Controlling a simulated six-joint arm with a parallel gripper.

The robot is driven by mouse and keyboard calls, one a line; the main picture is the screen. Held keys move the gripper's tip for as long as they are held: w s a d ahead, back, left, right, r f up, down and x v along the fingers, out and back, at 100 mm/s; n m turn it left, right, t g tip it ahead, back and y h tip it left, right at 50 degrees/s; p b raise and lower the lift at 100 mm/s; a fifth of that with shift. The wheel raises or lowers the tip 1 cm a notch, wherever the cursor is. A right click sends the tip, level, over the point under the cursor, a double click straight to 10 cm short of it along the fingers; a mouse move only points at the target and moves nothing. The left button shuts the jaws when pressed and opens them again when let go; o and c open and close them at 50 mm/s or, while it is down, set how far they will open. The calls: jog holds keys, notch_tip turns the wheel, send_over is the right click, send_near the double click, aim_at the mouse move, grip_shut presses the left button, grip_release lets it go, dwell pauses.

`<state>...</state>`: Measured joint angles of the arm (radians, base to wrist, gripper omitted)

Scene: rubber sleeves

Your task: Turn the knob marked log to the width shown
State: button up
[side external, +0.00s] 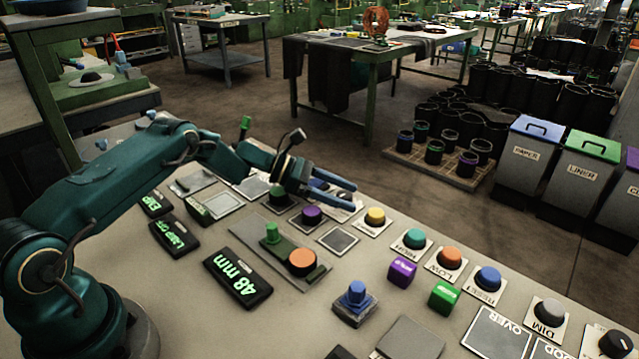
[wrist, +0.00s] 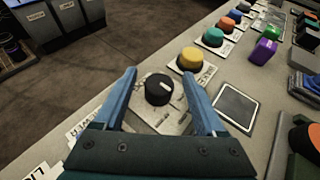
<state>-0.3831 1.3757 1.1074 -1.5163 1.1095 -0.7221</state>
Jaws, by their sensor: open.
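A black round knob (wrist: 159,88) with a white pointer mark shows in the wrist view, on a pale plate (wrist: 170,122) with markings too small to read. I cannot read the word log anywhere. My gripper (side external: 346,196) is open over the panel. In the wrist view its two blue fingers stand to the left and right of the knob, and I cannot tell whether they touch it. In the side view the gripper largely hides the knob.
A yellow button (side external: 375,216) stands close to the gripper, with teal (side external: 414,238), orange (side external: 450,257) and blue (side external: 488,278) buttons further along. A purple knob (side external: 312,214) and a square dark pad (side external: 338,240) are near. A green-handled slider (side external: 272,233) sits in front.

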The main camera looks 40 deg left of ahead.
aim_at(345, 194)
jog(key=v, duration=0.5)
jog(key=shift+d+r, duration=0.1)
jog(key=shift+d, duration=0.05)
jog(key=shift+w+d+r+n+t+y, duration=0.2)
jog(key=shift+d+n+t+y, duration=0.15)
jog(key=shift+n+t, duration=0.15)
jog(key=shift+s+f+n+t+y, duration=0.1)
jog(key=shift+s+n+t+y, duration=0.15)
jog(key=shift+n+t+y, duration=0.3)
jog(key=shift+s+f+n, duration=0.2)
jog(key=shift+s+n, duration=0.05)
jog(key=shift+n, duration=0.1)
jog(key=shift+x, duration=2.55)
jog(key=shift+a+f, duration=0.1)
grip_shut()
